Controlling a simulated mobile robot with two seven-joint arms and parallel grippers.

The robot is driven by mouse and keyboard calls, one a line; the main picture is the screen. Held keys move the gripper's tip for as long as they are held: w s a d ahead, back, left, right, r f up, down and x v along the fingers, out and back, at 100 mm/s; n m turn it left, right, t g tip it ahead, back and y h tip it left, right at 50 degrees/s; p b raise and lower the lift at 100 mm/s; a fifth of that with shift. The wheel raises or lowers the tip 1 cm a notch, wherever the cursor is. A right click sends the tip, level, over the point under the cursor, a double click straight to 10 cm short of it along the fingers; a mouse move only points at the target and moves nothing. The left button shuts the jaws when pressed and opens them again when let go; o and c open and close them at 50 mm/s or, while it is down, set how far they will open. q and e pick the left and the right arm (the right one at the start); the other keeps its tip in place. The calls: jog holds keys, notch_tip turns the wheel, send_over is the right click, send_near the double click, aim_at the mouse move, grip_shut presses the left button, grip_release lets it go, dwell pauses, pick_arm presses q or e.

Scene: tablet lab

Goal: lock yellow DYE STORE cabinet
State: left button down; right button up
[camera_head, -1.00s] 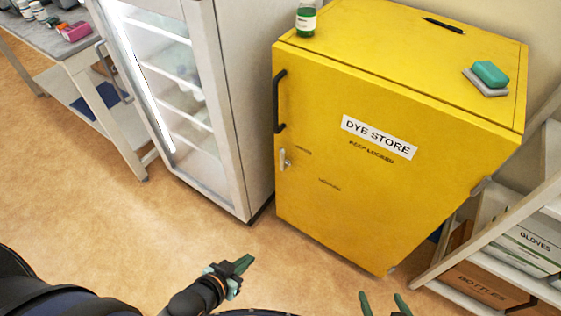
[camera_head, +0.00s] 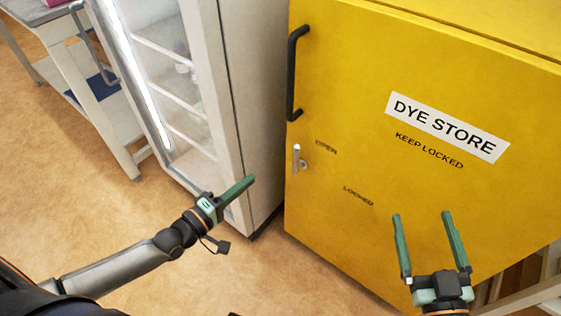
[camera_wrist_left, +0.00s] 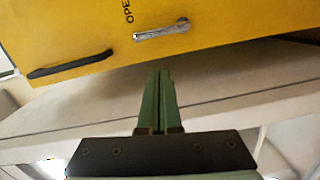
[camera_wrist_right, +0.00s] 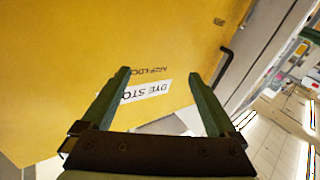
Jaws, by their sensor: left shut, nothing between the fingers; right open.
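The yellow DYE STORE cabinet (camera_head: 350,100) stands at the right of the head view, its door apparently closed. A small silver lever (camera_head: 297,158) sits on its left edge below the black handle (camera_head: 292,75). The word OPEN is beside the lever and LOCKED is lower right. The lever also shows in the left wrist view (camera_wrist_left: 162,30), near OPEN. My left gripper (camera_head: 250,180) is shut and empty, left of and below the lever, apart from it. My right gripper (camera_head: 422,215) is open and empty, in front of the door's lower part, below the DYE STORE label.
A glass-fronted white cabinet (camera_head: 235,110) stands close on the left of the yellow one. A grey table (camera_head: 70,25) is further left. A white shelf rack (camera_head: 540,290) is at lower right. The floor (camera_head: 200,280) in front is clear.

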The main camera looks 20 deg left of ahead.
pick_arm(q)
jog(key=shift+w+a+f+n+t+b, duration=0.1)
jog(key=shift+w+a+n+t+b, duration=0.3)
jog(key=shift+w+a+n, duration=0.45)
pick_arm(e)
jog(key=shift+w+a+r+t+y, duration=0.3)
jog(key=shift+w+r, duration=0.05)
jog(key=shift+w, duration=0.1)
pick_arm(q)
jog(key=shift+w+a, duration=0.1)
jog(key=w+d+b, duration=0.1)
jog(key=w+d, duration=0.6)
jog(key=w, duration=0.1)
jog(key=shift+w+d+b, duration=0.3)
jog(key=shift+w+d, duration=0.05)
jog(key=shift+d, duration=0.05)
pick_arm(e)
notch_tip(320, 180, up, 8)
jog(key=s+n+t+y, duration=0.2)
jog(key=n+t+y, duration=0.1)
jog(key=shift+a+r, duration=0.15)
jog(key=shift+a, duration=0.2)
